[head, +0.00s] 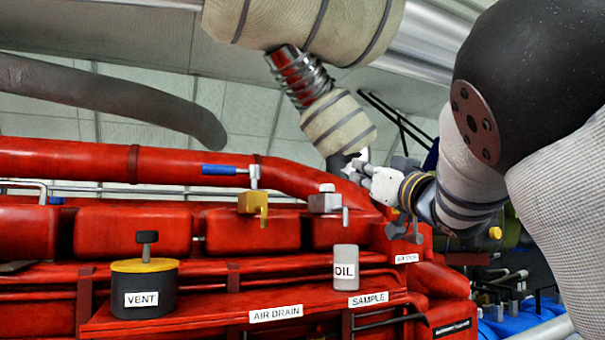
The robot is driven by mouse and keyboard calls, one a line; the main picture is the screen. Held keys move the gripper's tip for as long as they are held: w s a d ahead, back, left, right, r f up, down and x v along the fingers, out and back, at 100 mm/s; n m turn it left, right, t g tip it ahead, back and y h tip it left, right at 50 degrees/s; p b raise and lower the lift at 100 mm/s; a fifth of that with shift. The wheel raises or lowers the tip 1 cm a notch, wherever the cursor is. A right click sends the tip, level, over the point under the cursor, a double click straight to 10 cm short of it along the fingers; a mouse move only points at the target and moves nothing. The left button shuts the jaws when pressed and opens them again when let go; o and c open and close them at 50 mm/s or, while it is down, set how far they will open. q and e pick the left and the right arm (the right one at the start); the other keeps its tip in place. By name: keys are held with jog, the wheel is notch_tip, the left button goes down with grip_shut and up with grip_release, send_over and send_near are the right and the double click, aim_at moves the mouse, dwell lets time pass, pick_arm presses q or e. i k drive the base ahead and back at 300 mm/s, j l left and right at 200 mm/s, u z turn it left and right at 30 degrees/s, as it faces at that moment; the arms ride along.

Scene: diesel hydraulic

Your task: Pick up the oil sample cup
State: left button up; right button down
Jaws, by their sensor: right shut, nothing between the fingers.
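The oil sample cup (346,266) is a small pale grey cylinder marked "OIL". It stands upright on the red ledge (215,318), behind the "SAMPLE" label (368,299). My right gripper (357,172) comes in from the right, above the cup and slightly to its right, apart from it. Its fingers are shut with nothing between them. My left gripper is not in the view.
A black vent pot (144,290) with a yellow rim stands on the ledge at the left. A wrapped pipe (338,122) hangs close above my right gripper.

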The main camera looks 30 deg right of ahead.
aim_at(345, 258)
jog(key=k+j, duration=0.1)
jog(key=k, duration=0.65)
jog(key=k+j, duration=0.15)
jog(key=k, duration=0.6)
